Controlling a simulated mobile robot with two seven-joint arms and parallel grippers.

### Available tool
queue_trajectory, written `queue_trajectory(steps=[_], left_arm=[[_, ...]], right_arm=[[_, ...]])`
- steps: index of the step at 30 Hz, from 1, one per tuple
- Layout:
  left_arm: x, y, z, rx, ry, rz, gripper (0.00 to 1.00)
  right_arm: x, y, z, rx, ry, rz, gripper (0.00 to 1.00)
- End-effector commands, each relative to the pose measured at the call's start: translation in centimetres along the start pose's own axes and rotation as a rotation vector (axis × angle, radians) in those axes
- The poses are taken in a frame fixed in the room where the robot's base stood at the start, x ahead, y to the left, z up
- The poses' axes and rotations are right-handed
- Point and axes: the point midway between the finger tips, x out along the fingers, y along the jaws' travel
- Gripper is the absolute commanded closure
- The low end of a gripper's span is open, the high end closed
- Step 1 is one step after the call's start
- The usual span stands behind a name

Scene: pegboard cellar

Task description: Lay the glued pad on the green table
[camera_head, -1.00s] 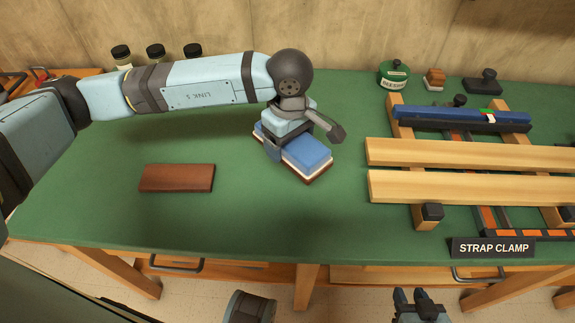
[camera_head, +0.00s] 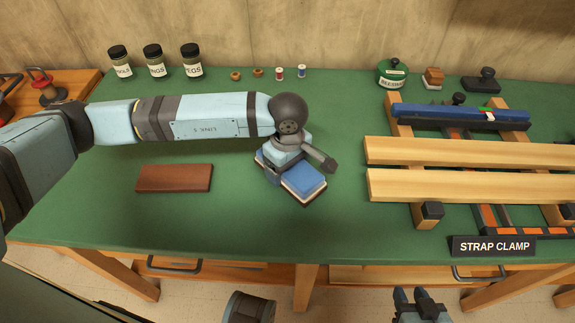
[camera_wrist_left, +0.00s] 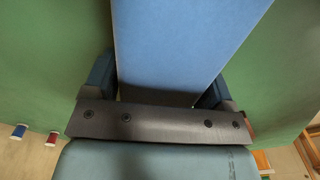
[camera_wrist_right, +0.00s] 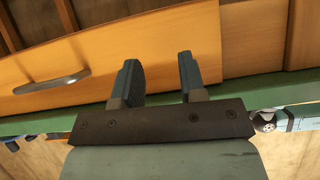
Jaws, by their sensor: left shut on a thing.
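The glued pad (camera_head: 302,187) shows a blue top, a white layer and a brown layer at the bottom. My left gripper (camera_head: 281,176) is shut on its far-left part, pointing down over the green table (camera_head: 235,215). In the left wrist view the pad's blue face (camera_wrist_left: 185,40) fills the space between the fingers. I cannot tell whether the pad's underside touches the table. My right gripper (camera_head: 418,296) is in front of the table's near edge. In the right wrist view its fingers (camera_wrist_right: 158,82) are apart with nothing between them.
A brown wooden board (camera_head: 174,178) lies left of the pad. The strap clamp rig with pale slats (camera_head: 460,188) stands at the right. Jars (camera_head: 154,60), small spools (camera_head: 280,73) and a green beeswax tin (camera_head: 393,73) line the back. The table's front middle is clear.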

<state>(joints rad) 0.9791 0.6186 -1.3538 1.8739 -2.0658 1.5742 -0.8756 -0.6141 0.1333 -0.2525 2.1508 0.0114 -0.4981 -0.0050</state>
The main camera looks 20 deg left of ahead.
Motion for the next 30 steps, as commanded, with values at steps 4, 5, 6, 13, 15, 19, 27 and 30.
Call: queue_trajectory(steps=[4, 5, 6, 13, 15, 19, 27, 30], left_arm=[[0.2, 0.0, 0.0, 0.0, 0.0, -0.001, 0.01], [0.2, 0.0, 0.0, 0.0, 0.0, -0.001, 0.0], [0.2, 0.0, 0.0, 0.0, 0.0, -0.001, 0.0], [-0.2, 0.0, 0.0, 0.0, 0.0, -0.001, 0.0], [-0.7, 0.0, 0.0, 0.0, 0.0, 0.001, 0.0], [-3.0, 0.0, -0.1, 0.0, 0.001, 0.003, 0.0], [-8.9, 0.1, -0.1, 0.0, 0.002, 0.002, 0.0], [-10.5, 0.0, 0.0, 0.0, 0.0, 0.002, 0.0]], right_arm=[[0.0, 0.0, 0.0, 0.002, 0.002, -0.002, 0.62], [0.0, 0.0, 0.0, 0.002, 0.003, -0.002, 0.62], [0.0, 0.0, -0.1, 0.002, 0.004, -0.002, 0.62], [-0.2, -0.1, -0.4, 0.0, 0.003, -0.001, 0.62], [-0.2, 0.0, -0.2, -0.002, 0.0, 0.0, 0.62], [-0.1, 0.0, 0.1, -0.003, -0.009, 0.001, 0.62], [-0.1, 0.1, 0.2, -0.003, -0.015, 0.003, 0.62], [-0.2, 0.1, 0.1, -0.002, -0.014, 0.002, 0.62]])
